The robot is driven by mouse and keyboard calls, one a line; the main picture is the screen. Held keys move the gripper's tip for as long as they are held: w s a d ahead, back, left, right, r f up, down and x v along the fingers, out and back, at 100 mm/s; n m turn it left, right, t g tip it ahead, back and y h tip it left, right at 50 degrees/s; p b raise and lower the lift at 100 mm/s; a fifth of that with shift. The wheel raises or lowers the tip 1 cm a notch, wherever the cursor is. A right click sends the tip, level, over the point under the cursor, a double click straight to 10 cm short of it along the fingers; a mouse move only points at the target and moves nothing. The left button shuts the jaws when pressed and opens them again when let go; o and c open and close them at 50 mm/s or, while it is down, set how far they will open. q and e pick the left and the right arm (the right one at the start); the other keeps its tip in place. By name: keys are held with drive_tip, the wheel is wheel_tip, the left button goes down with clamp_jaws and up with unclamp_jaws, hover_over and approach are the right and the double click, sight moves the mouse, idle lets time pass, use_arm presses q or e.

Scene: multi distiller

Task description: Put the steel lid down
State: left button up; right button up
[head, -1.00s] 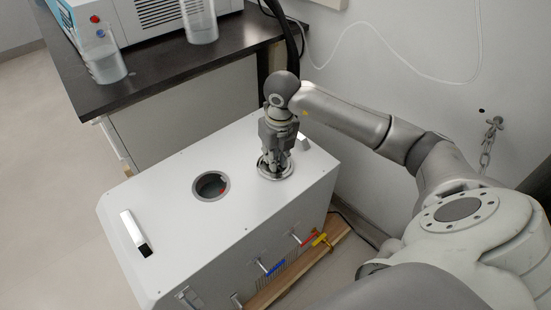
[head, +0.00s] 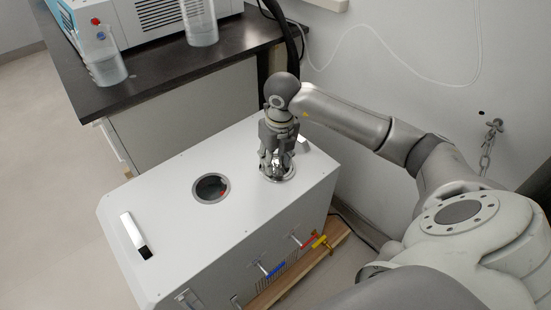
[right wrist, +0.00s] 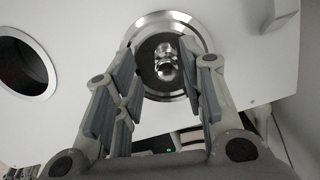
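The steel lid (head: 290,177) is a shiny round disc on the top of the white box, to the right of the open round hole. In the right wrist view the lid (right wrist: 188,24) shows as a bright rim around a dark centre with a steel knob (right wrist: 165,62). My right gripper (head: 277,172) points down over the lid. Its fingers (right wrist: 165,75) are spread, with the knob between them and visible gaps on both sides. The fingers partly hide the lid. My left gripper is not in view.
The white box (head: 170,220) has an open hole (head: 211,188) in its top and handles at both ends. Blue (head: 273,269) and yellow (head: 320,242) valve levers stick out in front. A dark table (head: 160,75) with clear containers stands behind. A wall is at the right.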

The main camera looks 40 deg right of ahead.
sight(277, 170)
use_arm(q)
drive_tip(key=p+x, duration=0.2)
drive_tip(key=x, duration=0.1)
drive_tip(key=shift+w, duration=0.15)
use_arm(e)
wheel_tip(277, 170, up, 12)
drive_tip(key=s, duration=0.1)
drive_tip(key=shift+s+f, duration=0.15)
drive_tip(key=shift+f, duration=0.05)
drive_tip(key=shift+a, duration=0.15)
